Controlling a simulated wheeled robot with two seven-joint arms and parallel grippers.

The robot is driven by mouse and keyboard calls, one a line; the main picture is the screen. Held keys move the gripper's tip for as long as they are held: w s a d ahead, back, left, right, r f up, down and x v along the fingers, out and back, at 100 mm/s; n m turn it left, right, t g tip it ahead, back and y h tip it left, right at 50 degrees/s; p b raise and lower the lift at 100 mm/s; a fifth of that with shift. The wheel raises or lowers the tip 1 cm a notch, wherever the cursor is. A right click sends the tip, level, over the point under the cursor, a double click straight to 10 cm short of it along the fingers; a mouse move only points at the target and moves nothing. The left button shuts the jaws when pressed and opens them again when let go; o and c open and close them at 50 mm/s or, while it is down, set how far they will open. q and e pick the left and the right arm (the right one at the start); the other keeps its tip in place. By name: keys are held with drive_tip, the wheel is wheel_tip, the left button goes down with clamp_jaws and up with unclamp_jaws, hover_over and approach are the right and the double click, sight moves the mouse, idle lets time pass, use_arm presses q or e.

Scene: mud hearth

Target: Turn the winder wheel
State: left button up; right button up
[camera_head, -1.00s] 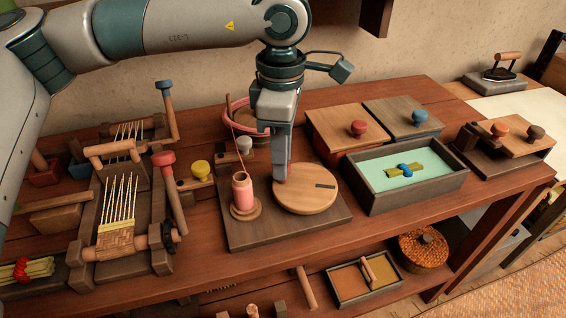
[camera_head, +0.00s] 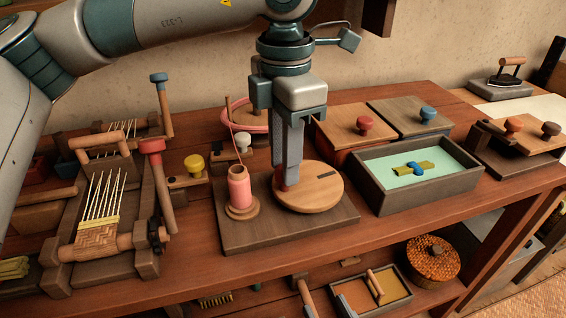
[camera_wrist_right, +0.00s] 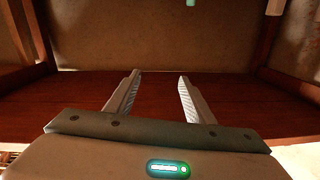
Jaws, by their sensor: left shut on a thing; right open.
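The winder wheel (camera_head: 318,192) is a flat round wooden disc with a dark mark on its right part. It lies on a dark base board (camera_head: 245,232), beside a pink thread spool (camera_head: 239,187) on a round foot. My left gripper (camera_head: 285,182) points down at the left part of the wheel. It is shut on a small reddish peg (camera_head: 281,184) there, mostly hidden by the fingers. A pink thread runs up from the spool. My right gripper (camera_wrist_right: 156,85) shows only in the right wrist view, open and empty before a dark red-brown wooden surface.
A grey tray with a green inside (camera_head: 418,172) and two lidded boxes (camera_head: 362,125) stand right of the wheel. A loom (camera_head: 100,220) and a red-knobbed lever (camera_head: 152,147) stand to the left. The table's front strip is clear.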

use_arm(q)
drive_tip(key=n+b, duration=0.1)
drive_tip(key=n, duration=0.1)
drive_tip(key=s+d+n+b, duration=0.1)
drive_tip(key=n+b, duration=0.1)
drive_tip(key=shift+s, duration=0.15)
drive_tip(key=shift+s+d+r+n+b, duration=0.1)
drive_tip(key=shift+d+n+b, duration=0.2)
drive_tip(key=shift+n, duration=0.4)
use_arm(e)
drive_tip(key=s+r+t+y, duration=0.2)
drive_tip(key=r+t, duration=0.6)
drive_tip(key=r, duration=0.4)
drive_tip(key=shift+s+d+r, duration=0.25)
drive_tip(key=shift+s+d, duration=0.2)
drive_tip(key=shift+s, duration=0.35)
use_arm(q)
drive_tip(key=shift+a, duration=0.1)
drive_tip(key=o, duration=1)
drive_tip(key=shift+o, duration=0.2)
